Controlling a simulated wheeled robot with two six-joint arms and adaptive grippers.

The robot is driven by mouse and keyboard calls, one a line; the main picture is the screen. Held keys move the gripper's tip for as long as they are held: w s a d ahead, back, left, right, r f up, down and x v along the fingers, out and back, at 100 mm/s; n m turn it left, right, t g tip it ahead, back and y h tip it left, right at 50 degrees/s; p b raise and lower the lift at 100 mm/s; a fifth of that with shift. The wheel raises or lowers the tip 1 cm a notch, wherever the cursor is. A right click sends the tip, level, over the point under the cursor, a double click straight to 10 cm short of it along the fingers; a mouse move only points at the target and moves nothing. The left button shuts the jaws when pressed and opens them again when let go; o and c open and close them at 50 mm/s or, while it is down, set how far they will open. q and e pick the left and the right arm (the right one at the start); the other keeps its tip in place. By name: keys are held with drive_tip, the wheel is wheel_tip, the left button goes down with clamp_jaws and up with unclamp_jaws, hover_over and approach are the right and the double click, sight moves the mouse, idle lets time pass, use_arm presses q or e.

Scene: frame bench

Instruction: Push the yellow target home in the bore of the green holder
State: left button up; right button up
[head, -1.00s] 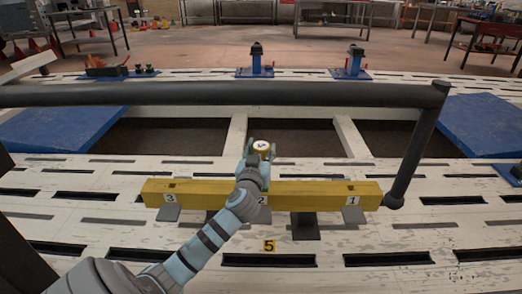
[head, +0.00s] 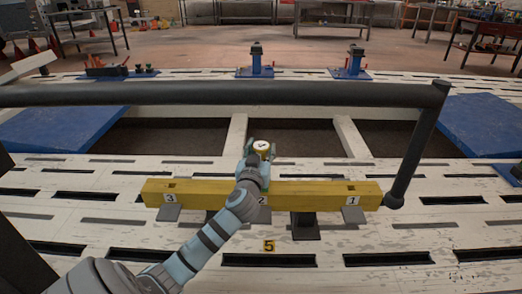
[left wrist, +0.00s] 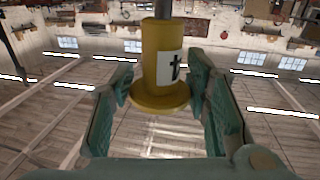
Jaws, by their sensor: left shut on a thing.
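My left gripper (head: 258,158) is shut on the target, with teal fingers on both sides of the flange in the left wrist view (left wrist: 160,92). My right gripper cannot be identified in view.
A yellow beam (head: 315,193) with plates numbered 3, 2 and 1 lies across the near side. Blue mats (head: 488,123) lie at both sides.

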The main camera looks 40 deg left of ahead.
use_arm(q)
drive_tip(key=shift+f+b, duration=0.4)
drive_tip(key=shift+f+b, duration=2.05)
drive_tip(key=shift+f, duration=0.15)
drive_tip(key=o, duration=1.2)
drive_tip(key=shift+r, duration=0.1)
drive_tip(key=shift+o, duration=0.2)
drive_tip(key=v, duration=1.2)
